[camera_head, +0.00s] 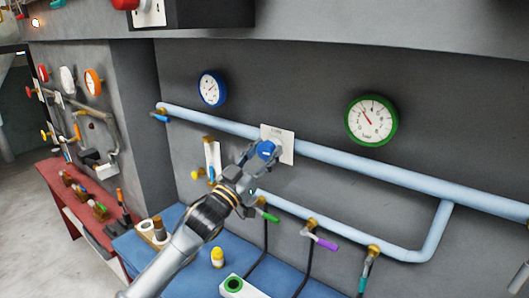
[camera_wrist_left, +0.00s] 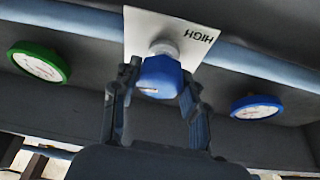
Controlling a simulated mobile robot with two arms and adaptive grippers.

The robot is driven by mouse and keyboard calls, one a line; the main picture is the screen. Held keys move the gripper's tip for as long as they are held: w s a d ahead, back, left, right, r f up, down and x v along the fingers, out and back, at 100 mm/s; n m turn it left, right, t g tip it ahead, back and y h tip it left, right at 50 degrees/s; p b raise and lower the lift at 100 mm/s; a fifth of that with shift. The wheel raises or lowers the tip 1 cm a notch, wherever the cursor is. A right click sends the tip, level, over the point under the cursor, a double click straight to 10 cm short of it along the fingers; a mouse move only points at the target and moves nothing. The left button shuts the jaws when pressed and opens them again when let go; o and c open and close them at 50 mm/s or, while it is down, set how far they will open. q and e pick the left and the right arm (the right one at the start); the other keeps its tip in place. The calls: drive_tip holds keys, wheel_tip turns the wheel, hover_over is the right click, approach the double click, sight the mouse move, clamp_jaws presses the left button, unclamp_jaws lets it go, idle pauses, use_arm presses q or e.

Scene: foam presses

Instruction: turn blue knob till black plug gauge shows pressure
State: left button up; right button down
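The blue knob (camera_head: 266,149) sits in front of a white plate (camera_head: 287,145) on the grey wall. In the left wrist view the blue knob (camera_wrist_left: 160,78) is below the plate's upside-down word HIGH. My left gripper (camera_head: 262,157) is at the knob. In the left wrist view its fingers (camera_wrist_left: 160,88) stand on both sides of the knob and appear closed against it. A blue-rimmed gauge (camera_head: 212,88) is up left of the knob and a green-rimmed gauge (camera_head: 371,120) is to the right. I cannot make out a gauge marked for a black plug. My right gripper is not in view.
Light blue pipes (camera_head: 400,178) run along the wall, with green, purple (camera_head: 325,243) and teal handled valves on the lower one. A blue bench (camera_head: 190,275) below holds a yellow-capped bottle (camera_head: 217,257). A red bench (camera_head: 62,185) stands at the left.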

use_arm(q)
drive_tip(key=c, duration=0.4)
drive_tip(key=shift+m+g+h+b, duration=0.3)
drive_tip(key=shift+m+h, duration=0.1)
drive_tip(key=shift+m, duration=0.7)
drive_tip(key=shift+m+g+h, duration=0.4)
drive_tip(key=shift+m+g, duration=0.1)
drive_tip(key=shift+m, duration=0.7)
drive_tip(key=o, duration=1.2)
